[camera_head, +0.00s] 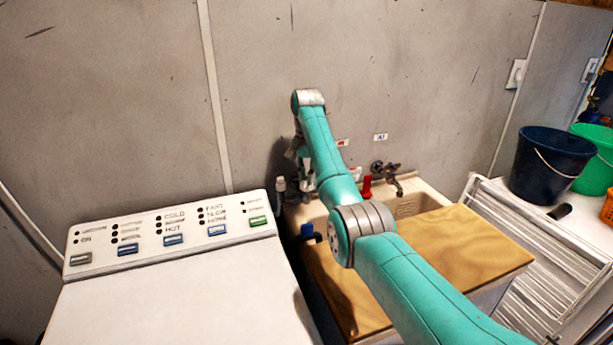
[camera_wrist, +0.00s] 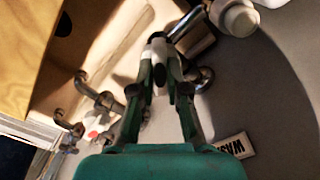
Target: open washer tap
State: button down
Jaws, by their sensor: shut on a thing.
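The washer tap (camera_wrist: 203,79) is a metal fitting on the grey wall. A label (camera_wrist: 235,146) starting "WAS" is beside it in the wrist view. My gripper (camera_wrist: 160,76) is at the tap, its two green fingers closed around a small part that looks like the tap's handle. The fingers cover most of that part, so its angle is hard to tell. In the head view my arm reaches to the wall above the sink, and my gripper (camera_head: 306,172) is partly hidden by the arm.
The white washer (camera_head: 180,300) stands at left. A wooden board (camera_head: 460,240) covers part of the sink (camera_head: 430,192). A red-handled tap (camera_head: 367,187) and another wall tap (camera_head: 388,172) are right of my gripper. A dark bucket (camera_head: 545,165) stands at right.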

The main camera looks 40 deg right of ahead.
jog(key=n, duration=0.4)
jog(key=shift+f, duration=0.15)
jog(key=shift+s+n, duration=0.1)
jog(key=shift+n, duration=2.3)
jog(key=shift+f, duration=0.1)
jog(key=c, duration=1.2)
grip_release()
jog(key=shift+o, duration=0.2)
